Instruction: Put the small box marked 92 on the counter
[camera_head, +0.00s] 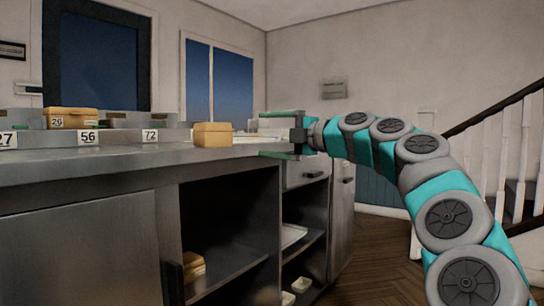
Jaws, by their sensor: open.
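No mark 92 is readable in this view. A small tan box (213,135) sits on the counter (120,166) near its front edge, and no number shows on the sides I see. My gripper (264,134) is open and empty, pointing left, to the right of this box and apart from it. Its two fingers are spread one above the other at about counter height. Another tan box (73,118), marked 26, stands farther left in a grey tray. More tan boxes (193,266) lie in the dark open cabinet below, their marks not visible.
Grey trays with labels 27, 56 (88,137) and 72 (150,135) line the counter. Pale dishes (291,236) stand on the lower shelves. A stair rail (500,105) rises at right. Wooden floor (375,250) shows between cabinet and stairs.

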